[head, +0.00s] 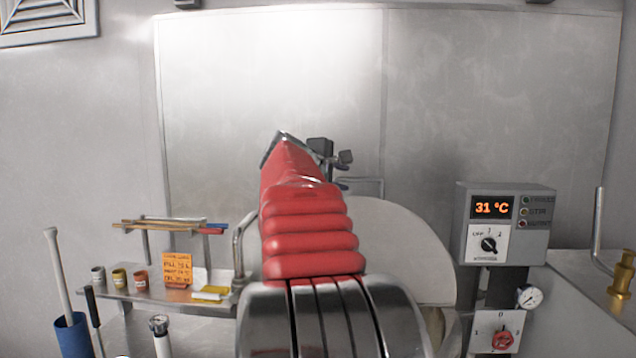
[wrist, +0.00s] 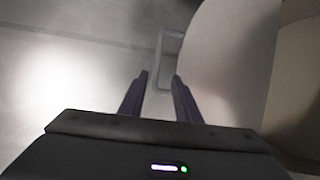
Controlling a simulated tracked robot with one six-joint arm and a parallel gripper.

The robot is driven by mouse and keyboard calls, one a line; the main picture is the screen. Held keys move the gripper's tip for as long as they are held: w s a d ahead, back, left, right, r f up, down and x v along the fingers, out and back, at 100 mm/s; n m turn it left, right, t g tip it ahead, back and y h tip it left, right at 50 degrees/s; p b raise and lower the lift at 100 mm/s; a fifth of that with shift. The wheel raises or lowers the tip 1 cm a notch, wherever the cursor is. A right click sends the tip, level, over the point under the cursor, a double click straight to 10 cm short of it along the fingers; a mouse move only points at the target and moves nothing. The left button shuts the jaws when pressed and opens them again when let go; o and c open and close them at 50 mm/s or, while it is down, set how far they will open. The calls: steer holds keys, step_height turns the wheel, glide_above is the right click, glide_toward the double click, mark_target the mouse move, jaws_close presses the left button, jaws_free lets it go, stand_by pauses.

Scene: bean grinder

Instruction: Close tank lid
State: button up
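The tank lid (head: 405,235) is a large pale round disc, raised on edge behind my red arm, which hides its left part. A thin looped metal handle (head: 368,185) shows at its upper edge. In the wrist view the lid (wrist: 225,65) fills the upper right, and the handle (wrist: 161,48) stands just ahead of my gripper (wrist: 160,78). The two dark fingers are apart with nothing clearly held between them. In the head view my gripper (head: 342,168) is partly hidden by the arm, near the handle. Whether a finger touches the handle cannot be told.
A control box (head: 505,224) reading 31 °C stands right of the lid, with a gauge (head: 530,297) and red knob (head: 502,340) below. A shelf (head: 130,294) with small cups and an orange note (head: 177,268) is at left. A blue holder (head: 73,336) stands lower left.

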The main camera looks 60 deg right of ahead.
mark_target(362, 181)
steer(key=shift+s+d+r, duration=0.2)
steer(key=shift+d, duration=0.2)
steer(key=x, duration=1.3)
steer(key=shift+d, duration=0.4)
steer(key=shift+c, duration=0.3)
jaws_close()
steer(key=shift+d, duration=0.1)
